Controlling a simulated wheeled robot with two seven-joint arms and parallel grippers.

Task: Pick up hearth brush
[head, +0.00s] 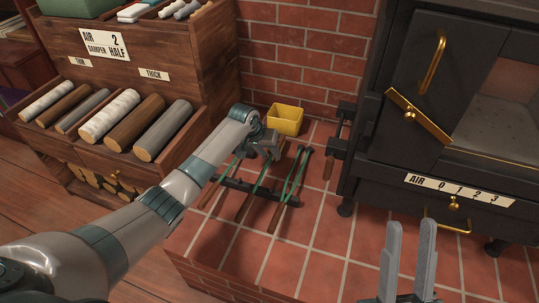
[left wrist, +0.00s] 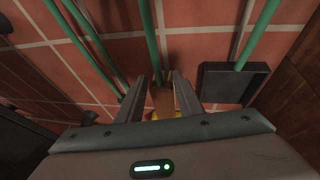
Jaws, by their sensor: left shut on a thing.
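The hearth brush has a green shaft (left wrist: 151,40) and a brown head (left wrist: 163,101). In the left wrist view the head lies between the fingers of my left gripper (left wrist: 158,98), which is shut on it. In the head view my left gripper (head: 268,145) is over the far ends of the tools and hides the brush head. The brush's wooden handle (head: 243,208) points toward me, by a black rack bar (head: 283,199). My right gripper (head: 408,255) is open and empty at the lower right.
A black shovel pan (left wrist: 234,83) lies beside the brush, and tongs (head: 295,170) on the other side. A yellow bucket (head: 285,120) stands behind, near the brick wall. A black stove (head: 400,150) is at right, a wooden log shelf (head: 190,70) at left. The front hearth tiles are clear.

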